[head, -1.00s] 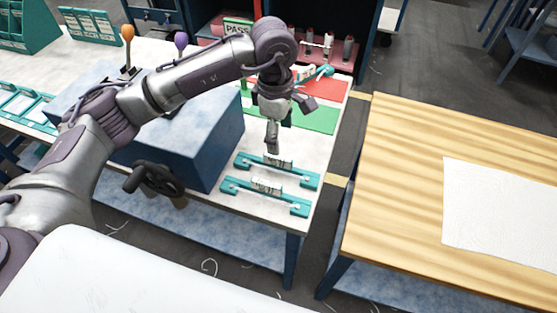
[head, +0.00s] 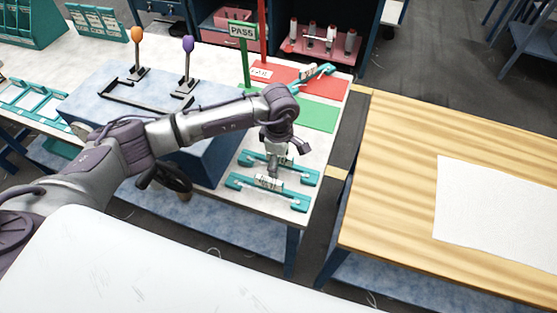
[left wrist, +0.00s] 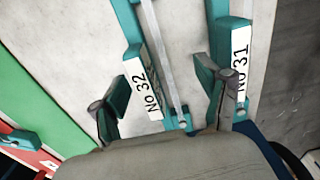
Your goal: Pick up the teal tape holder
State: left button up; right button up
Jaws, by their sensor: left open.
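Two teal tape holders with white labels lie side by side near the white table's right end. The far holder (head: 303,175), labelled No 32 (left wrist: 132,35), is nearer the green mat. The near holder (head: 293,202) is labelled No 31 (left wrist: 240,58). My left gripper (head: 273,172) is open above the far holder and hides part of it. In the left wrist view its fingers (left wrist: 163,80) appear on either side of No 32, the right finger overlapping the edge of No 31. I see no contact. My right gripper is not in view.
A third teal holder (head: 318,74) lies on the red mat (head: 335,88) behind the green mat (head: 318,117). A blue box (head: 85,103) with levers and a handwheel stands left. A PASS sign (head: 242,30) stands behind. A wooden table (head: 400,180) is across a gap.

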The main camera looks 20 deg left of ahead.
pick_arm(q)
jog(key=shift+f, duration=0.6)
jog(key=c, duration=1.3)
jog(key=shift+o, duration=0.2)
jog(key=shift+r, duration=0.1)
jog(key=shift+r+b, duration=0.35)
jog(key=shift+r, duration=0.05)
notch_tip(320, 180, up, 2)
jog(key=shift+w+r+b, duration=0.1)
jog(key=shift+r+b, duration=0.1)
jog(key=shift+b, duration=0.55)
jog(key=s+d+r+b, duration=0.4)
jog(key=s+d+r, duration=0.2)
jog(key=d, duration=0.4)
jog(key=shift+s+r, duration=0.15)
jog(key=shift+r, duration=0.7)
